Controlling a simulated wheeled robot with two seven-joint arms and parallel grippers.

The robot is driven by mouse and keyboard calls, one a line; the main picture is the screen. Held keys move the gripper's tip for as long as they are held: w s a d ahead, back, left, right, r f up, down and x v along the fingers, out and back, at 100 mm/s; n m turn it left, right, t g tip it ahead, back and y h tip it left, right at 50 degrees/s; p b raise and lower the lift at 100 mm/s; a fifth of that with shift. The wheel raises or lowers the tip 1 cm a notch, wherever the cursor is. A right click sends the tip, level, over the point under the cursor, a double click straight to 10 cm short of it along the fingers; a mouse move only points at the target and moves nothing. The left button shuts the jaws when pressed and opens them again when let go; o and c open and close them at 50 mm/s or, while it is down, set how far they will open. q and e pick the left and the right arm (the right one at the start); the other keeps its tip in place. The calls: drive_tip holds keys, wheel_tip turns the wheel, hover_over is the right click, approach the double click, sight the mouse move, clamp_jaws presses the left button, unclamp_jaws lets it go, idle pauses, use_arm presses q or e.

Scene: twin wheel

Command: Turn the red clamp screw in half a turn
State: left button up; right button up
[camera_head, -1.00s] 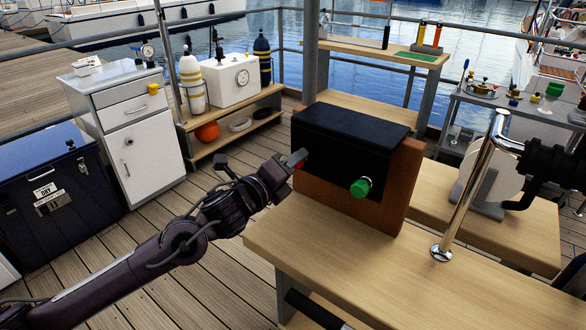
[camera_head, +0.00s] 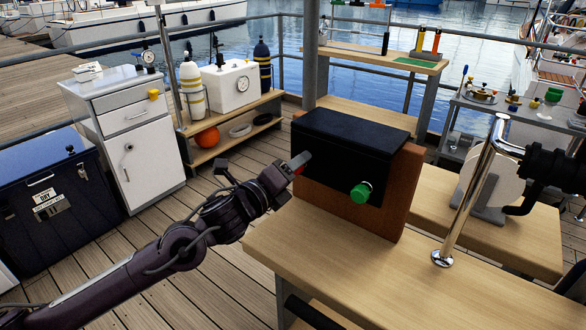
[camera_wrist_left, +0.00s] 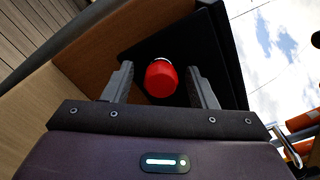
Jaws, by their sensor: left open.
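The red clamp screw (camera_wrist_left: 161,78) sticks out of a black panel in the left wrist view. In the head view only a bit of its red (camera_head: 298,170) shows beside my left gripper's finger. My left gripper (camera_wrist_left: 160,82) is open, with one finger on each side of the red screw. Gaps show between the screw and both fingers, so it does not look gripped. In the head view my left gripper (camera_head: 297,166) is at the left side of the black box (camera_head: 350,131). At the right edge, a dark arm-like part (camera_head: 553,153) meets a chrome rail; its fingers cannot be made out.
A green knob (camera_head: 361,192) sticks out of the box's front. A brown board (camera_head: 402,195) stands against the box on the wooden bench (camera_head: 350,255). The chrome rail (camera_head: 467,205) rises from the bench at right.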

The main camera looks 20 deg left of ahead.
use_arm(q)
drive_tip(key=shift+s, duration=0.1)
drive_tip(key=b+v, duration=0.1)
drive_tip(key=v, duration=0.6)
drive_tip(key=shift+s+a, duration=0.15)
drive_tip(key=shift+s, duration=0.15)
use_arm(e)
drive_tip(key=shift+w+a+r, duration=0.15)
drive_tip(key=shift+w+r, duration=0.3)
drive_tip(key=shift+w, duration=0.35)
